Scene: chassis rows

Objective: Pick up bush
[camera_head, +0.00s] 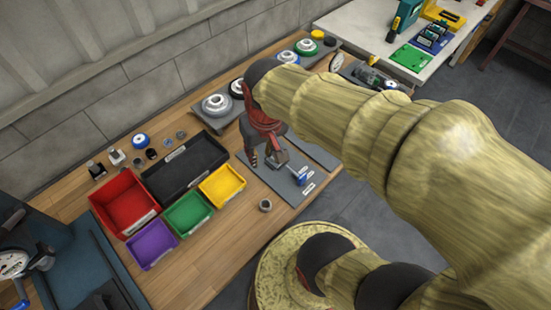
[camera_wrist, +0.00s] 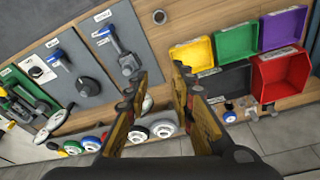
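A small grey ring, which looks like the bush (camera_head: 265,205), lies on the bare wood in front of the yellow bin in the head view. It also shows near the top edge of the wrist view (camera_wrist: 160,17), with a hole in its middle. My gripper (camera_head: 265,159) hangs over the bench near the grey board, apart from the ring and farther back. In the wrist view its two fingers (camera_wrist: 161,82) are spread, with only bench wood visible between them.
Red (camera_head: 122,202), black (camera_head: 186,165), green (camera_head: 187,213), yellow (camera_head: 222,186) and purple (camera_head: 151,244) bins stand left of my gripper. A grey board (camera_head: 284,187) holds a blue-handled clamp (camera_head: 300,175). Several small parts lie behind the bins. Round discs (camera_head: 216,104) sit at the back.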

